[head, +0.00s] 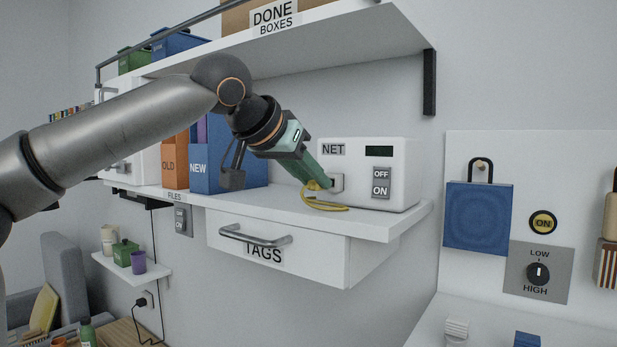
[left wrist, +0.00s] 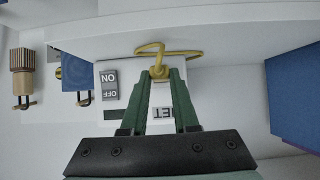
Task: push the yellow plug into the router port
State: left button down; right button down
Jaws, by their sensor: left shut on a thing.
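The router (head: 395,155) is a white box marked NET on the shelf, with a dark display and an OFF/ON switch (head: 381,182). Its pale port block (head: 337,182) sits low on the front, left of the switch. My left gripper (head: 322,184) is shut on the yellow plug (head: 313,186), close in front of the port block. In the left wrist view the plug (left wrist: 159,72) lies between the green fingertips (left wrist: 160,79). The fingers hide the port there, and I cannot tell whether the plug is inside it. My right gripper is not in view.
The yellow cable (head: 326,207) curls on the shelf board (head: 375,225) below the plug. Blue and orange files (head: 175,165) stand left of the gripper. An upper shelf (head: 340,40) overhangs the arm. The TAGS drawer (head: 270,250) hangs below.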

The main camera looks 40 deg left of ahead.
pick_arm(q)
jog(key=shift+w, duration=0.45)
jog(key=c, duration=0.6)
grip_release()
jog(key=v, duration=1.2)
jog(key=shift+r, duration=0.2)
jog(key=shift+s, duration=0.15)
